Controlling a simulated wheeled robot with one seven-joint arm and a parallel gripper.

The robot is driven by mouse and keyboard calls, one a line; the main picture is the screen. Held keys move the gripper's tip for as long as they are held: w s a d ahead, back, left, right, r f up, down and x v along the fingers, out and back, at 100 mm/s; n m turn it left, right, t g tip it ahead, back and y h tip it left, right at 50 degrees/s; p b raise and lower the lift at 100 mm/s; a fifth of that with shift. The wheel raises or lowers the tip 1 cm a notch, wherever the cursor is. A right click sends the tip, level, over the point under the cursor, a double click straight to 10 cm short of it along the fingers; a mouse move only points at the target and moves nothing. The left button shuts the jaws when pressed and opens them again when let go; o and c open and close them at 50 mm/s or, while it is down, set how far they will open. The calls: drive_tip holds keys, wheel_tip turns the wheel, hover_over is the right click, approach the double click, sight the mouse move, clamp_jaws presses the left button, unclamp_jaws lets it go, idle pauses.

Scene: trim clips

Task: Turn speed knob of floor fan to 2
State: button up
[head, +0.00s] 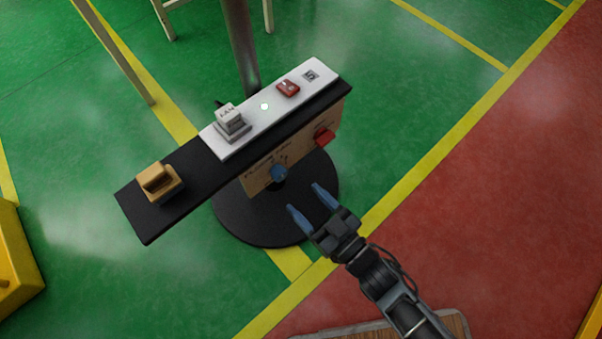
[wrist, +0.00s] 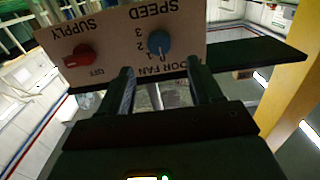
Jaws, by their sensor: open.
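The floor fan's speed knob (head: 279,173) is a round blue knob on the tan front panel (head: 256,182) of a black-topped unit. In the wrist view the knob (wrist: 159,42) appears upside down under the word SPEED, with marks 0 to 3 around it. Its pointer seems to be near 0, but this is too small to be sure. My gripper (head: 305,198) has two blue fingers, open and empty, in front of the panel. In the wrist view my gripper (wrist: 158,74) has its fingertips apart, with the knob just beyond the gap, not between them.
A red supply switch (head: 325,136) sits beside the knob on the panel, marked OFF in the wrist view. On top are a tan rocker switch (head: 160,183), a grey fan switch (head: 230,122) and a red button (head: 288,88). A round black base (head: 240,225) stands below.

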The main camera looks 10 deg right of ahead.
sight(283, 176)
drive_tip(key=b+x, duration=0.1)
drive_tip(key=x, duration=0.7)
drive_tip(key=shift+c, duration=0.2)
drive_tip(key=shift+f, duration=0.1)
drive_tip(key=c, duration=1)
